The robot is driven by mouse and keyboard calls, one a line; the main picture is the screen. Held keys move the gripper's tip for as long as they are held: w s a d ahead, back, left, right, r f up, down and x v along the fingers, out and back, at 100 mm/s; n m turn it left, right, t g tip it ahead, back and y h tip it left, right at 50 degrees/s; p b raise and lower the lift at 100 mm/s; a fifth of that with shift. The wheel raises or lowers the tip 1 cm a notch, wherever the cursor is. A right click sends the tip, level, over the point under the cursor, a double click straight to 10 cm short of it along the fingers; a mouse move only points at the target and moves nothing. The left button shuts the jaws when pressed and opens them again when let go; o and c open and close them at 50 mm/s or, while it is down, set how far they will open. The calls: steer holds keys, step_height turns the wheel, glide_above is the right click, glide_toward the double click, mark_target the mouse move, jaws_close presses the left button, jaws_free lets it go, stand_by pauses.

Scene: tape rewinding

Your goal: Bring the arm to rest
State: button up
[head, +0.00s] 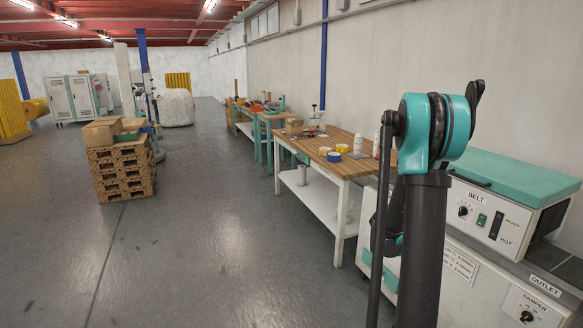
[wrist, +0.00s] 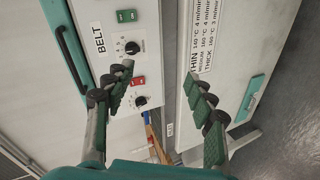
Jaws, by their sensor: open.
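My arm rises at the right of the head view as a dark column with a teal joint (head: 427,130) at its top. My gripper does not show clearly in the head view. In the wrist view my gripper (wrist: 160,80) is open, its two dark green padded fingers apart on the left and right. Nothing is held between them. Behind the fingers is the white machine front (wrist: 110,65) with a BELT label, knobs, a green switch and a red switch. I cannot tell how far the fingertips are from it.
The machine with a teal cover (head: 515,178) stands close at the right. A wooden-topped workbench (head: 318,145) carries tape rolls and white bottles. Cardboard boxes sit on stacked pallets (head: 121,170) at the left. The grey floor (head: 200,250) between is clear.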

steer(key=s+a+f+y, duration=0.2)
steer(key=s+a+y, duration=0.2)
steer(key=s+a, duration=0.5)
steer(key=s+a+f+m+g+y, duration=0.1)
steer(key=s+a+y, duration=0.3)
steer(key=s+a, duration=0.5)
steer(key=s+a+f+y, duration=0.4)
steer(key=s+a, duration=0.6)
steer(key=a, duration=0.2)
steer(key=shift+a+m+g, duration=0.3)
steer(key=shift+a+m, duration=0.05)
steer(key=shift+m, duration=0.05)
